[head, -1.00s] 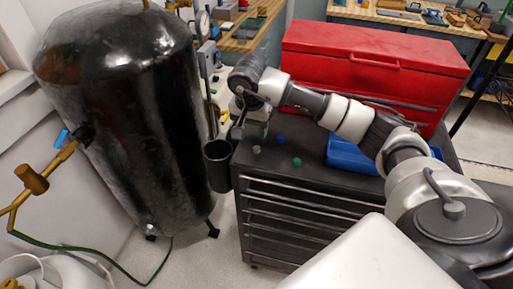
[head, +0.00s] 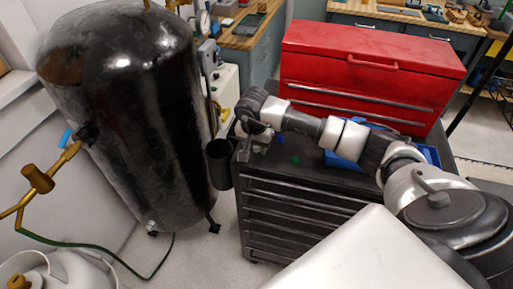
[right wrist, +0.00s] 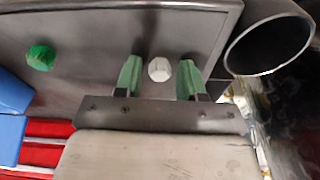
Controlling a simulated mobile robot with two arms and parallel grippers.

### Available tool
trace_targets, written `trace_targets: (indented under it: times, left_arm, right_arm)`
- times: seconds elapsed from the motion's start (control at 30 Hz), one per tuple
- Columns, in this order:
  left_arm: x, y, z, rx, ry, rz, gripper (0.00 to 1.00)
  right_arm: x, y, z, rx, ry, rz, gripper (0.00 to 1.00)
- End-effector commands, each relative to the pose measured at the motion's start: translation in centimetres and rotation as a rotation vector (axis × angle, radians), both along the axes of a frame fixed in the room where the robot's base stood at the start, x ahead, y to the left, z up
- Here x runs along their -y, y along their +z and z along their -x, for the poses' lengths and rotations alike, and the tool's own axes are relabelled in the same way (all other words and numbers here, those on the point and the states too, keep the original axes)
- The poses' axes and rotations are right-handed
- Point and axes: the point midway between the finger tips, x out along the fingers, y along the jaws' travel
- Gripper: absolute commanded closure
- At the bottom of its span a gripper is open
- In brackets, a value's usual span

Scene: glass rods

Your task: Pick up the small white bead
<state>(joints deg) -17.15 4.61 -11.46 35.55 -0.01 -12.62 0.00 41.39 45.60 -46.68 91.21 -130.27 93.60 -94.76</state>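The small white bead (right wrist: 159,69) lies on the dark top of the tool cabinet (right wrist: 95,30), in the right wrist view. My right gripper (right wrist: 158,78) is open, with its green-padded fingers on either side of the bead. A narrow gap shows between the bead and each finger. In the head view my right gripper (head: 252,148) is low over the cabinet's front left corner, and I cannot make out the bead there. My left gripper is not in view.
A green bead (right wrist: 40,57) and a blue bead (head: 281,139) lie nearby. A black cup (head: 218,165) hangs at the cabinet's left corner. A red toolbox (head: 370,75) and a blue bin (head: 432,155) stand behind my arm. A black tank (head: 125,120) stands left.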

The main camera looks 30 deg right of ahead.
Motion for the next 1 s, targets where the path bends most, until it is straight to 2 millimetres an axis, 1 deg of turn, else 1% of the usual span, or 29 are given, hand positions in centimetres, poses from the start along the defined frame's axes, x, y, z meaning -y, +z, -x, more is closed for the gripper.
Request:
trace_targets:
  times: [0.03, 0.23, 0.27, 0.5, 0.63, 0.77, 0.87, 1.0]
  left_arm:
    - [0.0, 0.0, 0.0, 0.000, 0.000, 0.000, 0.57]
    - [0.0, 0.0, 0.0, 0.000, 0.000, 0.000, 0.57]
    - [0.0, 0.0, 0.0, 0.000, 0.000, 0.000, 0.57]
    - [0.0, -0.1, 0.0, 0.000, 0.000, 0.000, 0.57]
    - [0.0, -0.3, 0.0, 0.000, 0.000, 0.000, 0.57]
    - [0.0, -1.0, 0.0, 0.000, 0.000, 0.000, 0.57]
    - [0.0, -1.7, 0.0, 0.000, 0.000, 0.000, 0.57]
    - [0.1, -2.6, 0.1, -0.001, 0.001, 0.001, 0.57]
  right_arm:
    - [0.0, 0.0, 0.0, 0.000, 0.000, 0.000, 0.68]
    - [0.0, 0.0, 0.0, 0.000, 0.000, 0.000, 0.99]
    - [0.0, 0.0, 0.0, 0.000, 0.000, 0.000, 1.00]
    - [0.0, 0.1, 0.0, 0.001, 0.000, 0.001, 1.00]
    - [0.1, 0.7, -0.1, 0.002, -0.001, 0.001, 1.00]
    - [0.1, 2.1, -0.1, 0.004, 0.000, 0.002, 1.00]
    - [0.1, 4.0, -0.1, 0.008, 0.001, 0.002, 1.00]
    - [1.9, 5.7, 2.7, 0.003, -0.002, 0.005, 1.00]
